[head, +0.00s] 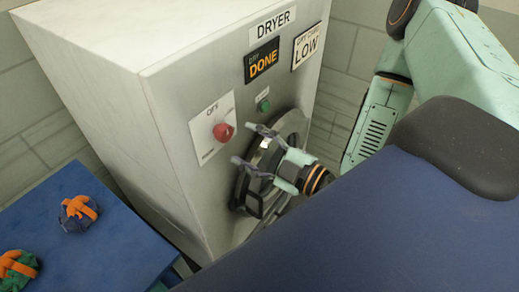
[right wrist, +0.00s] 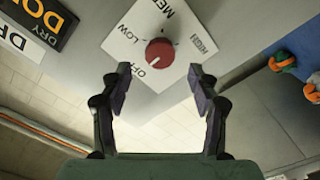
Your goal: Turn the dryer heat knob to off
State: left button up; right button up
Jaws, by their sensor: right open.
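The red heat knob (head: 222,131) sits on a white label plate (head: 208,150) on the front of the grey dryer (head: 180,125). In the right wrist view the knob (right wrist: 160,53) shows with OFF, LOW, MED and HIGH around it, and a small pale mark on its face lies toward the OFF side. My right gripper (head: 246,145) is open and empty, close to the knob and to its right in the head view. In the right wrist view its fingers (right wrist: 160,78) are spread, with the knob ahead between and beyond the tips, apparently untouched. My left gripper is out of view.
The dryer's round door (head: 290,125) with a black handle (head: 247,196) is just behind and below my right gripper. A green button (head: 264,106) and a DONE display (head: 262,61) are above. A blue table (head: 110,235) at lower left holds orange-strapped bags (head: 78,212).

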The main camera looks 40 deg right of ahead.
jog(key=shift+v, duration=1.3)
jog(key=shift+w, duration=0.1)
jog(key=s+f+m+g+h+b, duration=0.2)
jog(key=s+f+m+g+b, duration=0.2)
jog(key=f, duration=1)
jog(key=s+a+f+m+g+h+b, duration=0.1)
jog(key=s+f+m+g+b, duration=0.4)
jog(key=f, duration=1)
jog(key=s+a+f+m+g+h+b, duration=0.1)
jog(key=s+f+m+g+b, duration=0.3)
jog(key=s+f+g+b, duration=0.4)
notch_tip(320, 180, down, 7)
jog(key=s+h+b, duration=0.1)
jog(key=s+b, duration=0.1)
jog(key=b, duration=0.2)
jog(key=shift+s+r+m+h+b, duration=0.2)
jog(key=shift+r+m+h+b, duration=0.1)
jog(key=shift+h+b, duration=0.1)
